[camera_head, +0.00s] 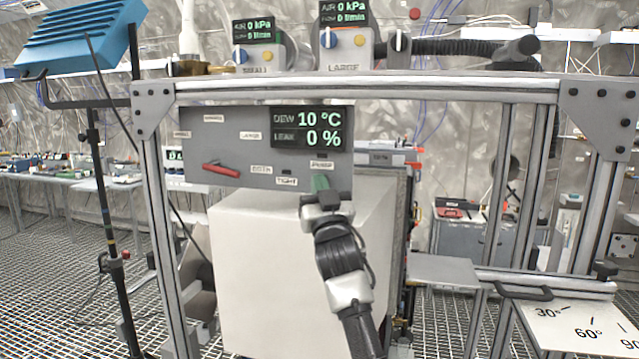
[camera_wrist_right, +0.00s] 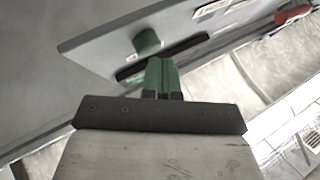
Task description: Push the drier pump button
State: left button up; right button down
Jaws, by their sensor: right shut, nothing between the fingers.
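The grey drier panel (camera_head: 228,150) hangs under the steel frame, with a "PUMP" label at its lower right. In the right wrist view the green pump button (camera_wrist_right: 147,41) sticks out of the panel. My right gripper (camera_head: 320,183) is just below that label; its green fingertips (camera_wrist_right: 162,62) are shut with nothing between them. In the wrist view a gap shows between fingertips and button; depth is hard to judge. In the head view the gripper seems to hide the button. My left gripper is not in view.
A display (camera_head: 311,128) reads DEW 10 °C and LEAK 0 %. A red lever (camera_head: 221,170) is on the panel's lower left. A large white box (camera_head: 262,265) stands below the panel. The steel frame's top beam (camera_head: 365,90) runs above, its posts at both sides.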

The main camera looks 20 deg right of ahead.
jog(key=shift+w+d, duration=0.1)
dwell(0.3)
jog(key=shift+w+d, duration=0.2)
jog(key=shift+w, duration=0.05)
jog(key=shift+s+a, duration=0.25)
jog(key=shift+s, duration=0.05)
dwell(0.5)
jog(key=shift+s+a, duration=0.55)
jog(key=shift+s, duration=0.3)
jog(key=shift+s+a, duration=0.55)
jog(key=shift+s, duration=0.25)
jog(key=shift+s+a, duration=0.55)
jog(key=shift+s, duration=0.3)
